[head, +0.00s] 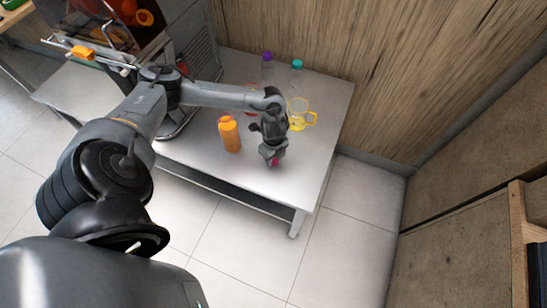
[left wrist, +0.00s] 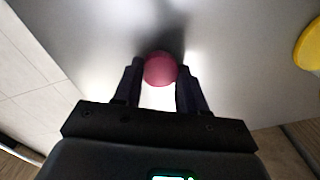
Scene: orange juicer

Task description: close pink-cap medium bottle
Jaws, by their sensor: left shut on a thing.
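My left gripper (head: 273,158) is over the table, near its front edge, pointing down. It is shut on a round pink cap (left wrist: 160,69), which sits between the two fingertips in the left wrist view. The cap also shows as a small pink spot under the gripper (head: 275,162) in the head view. A bottle filled with orange (head: 231,136) stands upright on the table, left of the gripper and apart from it. Its top looks orange; I cannot tell whether it is capped. My right gripper is in neither view.
A yellow cup (head: 300,113) with a handle stands right behind the gripper. Clear bottles with a purple cap (head: 267,57) and a teal cap (head: 297,64) stand at the back near the wooden wall. A juicer machine (head: 115,35) is at left. The table's front right is bare.

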